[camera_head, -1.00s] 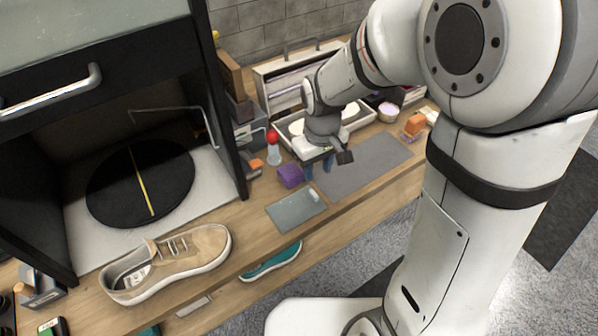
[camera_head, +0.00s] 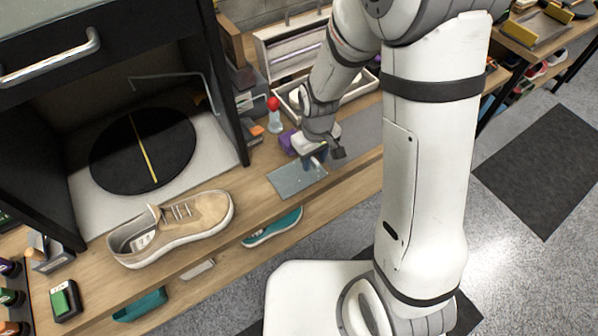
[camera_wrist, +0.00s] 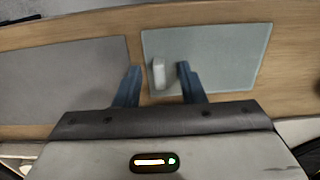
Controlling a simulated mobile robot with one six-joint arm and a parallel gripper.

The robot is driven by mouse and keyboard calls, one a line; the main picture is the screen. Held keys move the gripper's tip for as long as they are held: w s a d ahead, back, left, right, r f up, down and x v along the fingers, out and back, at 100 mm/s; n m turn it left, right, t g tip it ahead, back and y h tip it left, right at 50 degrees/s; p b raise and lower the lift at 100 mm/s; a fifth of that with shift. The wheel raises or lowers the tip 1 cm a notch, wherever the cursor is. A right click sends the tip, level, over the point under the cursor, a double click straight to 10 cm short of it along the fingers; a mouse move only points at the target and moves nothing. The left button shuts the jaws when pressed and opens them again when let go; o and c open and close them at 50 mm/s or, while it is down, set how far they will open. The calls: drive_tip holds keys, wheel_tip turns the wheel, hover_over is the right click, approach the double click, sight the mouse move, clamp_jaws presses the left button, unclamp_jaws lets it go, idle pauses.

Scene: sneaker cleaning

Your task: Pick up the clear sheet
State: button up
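The clear sheet (camera_head: 297,182) is a pale grey-green, see-through rectangle lying flat on the wooden bench near its front edge. In the wrist view the sheet (camera_wrist: 225,50) fills the upper right, with a small pale upright tab (camera_wrist: 158,74) near its left side. My gripper (camera_head: 316,164) is above the sheet's right end in the head view. In the wrist view my gripper (camera_wrist: 159,76) is open, with blue fingers apart on either side of the tab. Whether the fingers touch the tab or sheet I cannot tell.
A grey mat (camera_wrist: 65,80) lies beside the sheet. A purple block (camera_head: 288,143) and a red-topped bottle (camera_head: 274,115) stand behind it. A beige sneaker (camera_head: 175,228) is at the left, before a black booth with a turntable (camera_head: 142,160). A teal shoe (camera_head: 272,227) sits below.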

drive_tip(key=shift+c, duration=0.3)
clamp_jaws()
drive_tip(key=shift+r, duration=0.15)
